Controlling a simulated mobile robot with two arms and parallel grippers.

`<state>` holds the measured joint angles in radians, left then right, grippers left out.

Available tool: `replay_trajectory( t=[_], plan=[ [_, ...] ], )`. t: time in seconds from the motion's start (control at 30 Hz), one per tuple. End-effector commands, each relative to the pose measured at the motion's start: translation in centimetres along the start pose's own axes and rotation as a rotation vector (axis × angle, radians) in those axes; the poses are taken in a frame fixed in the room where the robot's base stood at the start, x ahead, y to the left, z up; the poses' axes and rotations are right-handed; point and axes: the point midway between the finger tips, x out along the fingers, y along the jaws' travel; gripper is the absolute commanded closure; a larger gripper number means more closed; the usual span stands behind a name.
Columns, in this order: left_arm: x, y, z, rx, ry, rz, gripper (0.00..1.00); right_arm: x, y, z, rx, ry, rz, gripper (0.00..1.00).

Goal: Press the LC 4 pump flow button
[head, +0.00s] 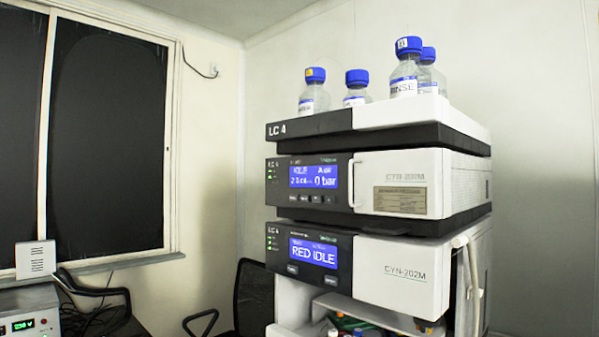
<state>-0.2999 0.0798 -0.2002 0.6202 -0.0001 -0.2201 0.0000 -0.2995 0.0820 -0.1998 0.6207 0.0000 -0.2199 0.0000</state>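The LC 4 stack stands right of centre in the head view. Its top tray (430,113) carries the LC 4 label. Below it is a module (405,170) with a blue display (314,177) that reads "0 bar", which fits the pump. A row of small buttons (305,198) sits under that display; their labels are too small to read. The lower module (400,272) has a display (313,253) reading "RED IDLE", with small buttons (292,269) below it. Which button is flow cannot be told. Neither of my grippers is in view.
Several blue-capped bottles (404,75) stand on the top tray. A vertical handle (351,183) projects beside the upper display. A black chair (252,297) stands left of the stack. A device with a green readout (27,318) is at the lower left, near the dark window (105,140).

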Motion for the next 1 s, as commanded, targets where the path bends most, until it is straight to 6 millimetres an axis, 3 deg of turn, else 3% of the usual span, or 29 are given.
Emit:
replay_trajectory(
  t=[0.03, 0.1, 1.0],
  plan=[
    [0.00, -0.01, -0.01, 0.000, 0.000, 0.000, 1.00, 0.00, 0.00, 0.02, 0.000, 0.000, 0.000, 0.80],
    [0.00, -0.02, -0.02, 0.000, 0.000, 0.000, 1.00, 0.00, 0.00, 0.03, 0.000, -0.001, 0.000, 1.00],
    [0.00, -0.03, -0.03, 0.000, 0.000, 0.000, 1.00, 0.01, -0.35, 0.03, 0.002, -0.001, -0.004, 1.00]
  ],
)
